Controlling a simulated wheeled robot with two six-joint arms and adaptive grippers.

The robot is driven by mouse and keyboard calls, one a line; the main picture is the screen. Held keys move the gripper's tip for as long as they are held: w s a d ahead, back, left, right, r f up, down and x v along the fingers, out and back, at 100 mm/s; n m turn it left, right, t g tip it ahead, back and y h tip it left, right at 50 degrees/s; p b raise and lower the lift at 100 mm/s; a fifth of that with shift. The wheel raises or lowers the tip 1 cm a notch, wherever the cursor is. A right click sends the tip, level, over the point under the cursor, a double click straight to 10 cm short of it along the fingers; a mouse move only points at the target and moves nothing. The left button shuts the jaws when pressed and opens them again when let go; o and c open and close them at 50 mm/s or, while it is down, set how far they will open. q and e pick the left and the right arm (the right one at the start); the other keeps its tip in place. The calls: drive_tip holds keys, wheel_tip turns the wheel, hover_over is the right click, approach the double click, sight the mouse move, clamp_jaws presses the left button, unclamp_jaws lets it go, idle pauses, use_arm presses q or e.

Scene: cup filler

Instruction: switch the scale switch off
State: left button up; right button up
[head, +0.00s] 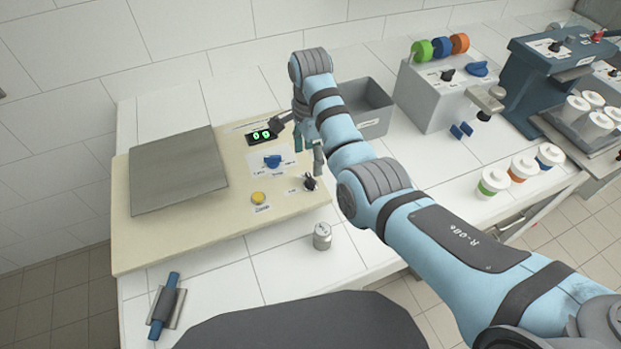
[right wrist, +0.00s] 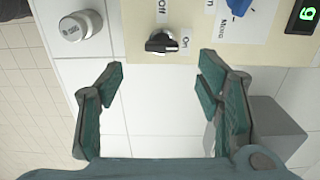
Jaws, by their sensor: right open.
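The scale switch is a small black knob (head: 310,183) at the right edge of the beige scale board (head: 225,226). In the right wrist view the knob (right wrist: 161,43) sits between an "Off" label and an "On" label, with its grip lying roughly toward "On". My right gripper (head: 309,157) is over the right edge of the board, close to the knob. In the right wrist view my right gripper (right wrist: 161,70) is open and empty, its fingertips apart on either side below the knob, not touching it. My left gripper is out of view.
The board carries a grey plate (head: 178,171), a blue knob (head: 272,162), a yellow button (head: 258,198) and a lit green display (head: 261,135). A small metal weight (head: 322,236) stands in front. A grey bin (head: 371,112) is behind my right arm. Lidded cups (head: 492,178) stand right.

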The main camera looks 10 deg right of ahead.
sight(311, 178)
wheel_tip(311, 178, down, 8)
drive_tip(key=shift+w+b, duration=0.1)
drive_tip(key=shift+b, duration=0.4)
drive_tip(key=shift+c, duration=0.6)
drive_tip(key=c, duration=1)
drive_tip(key=shift+c, duration=0.2)
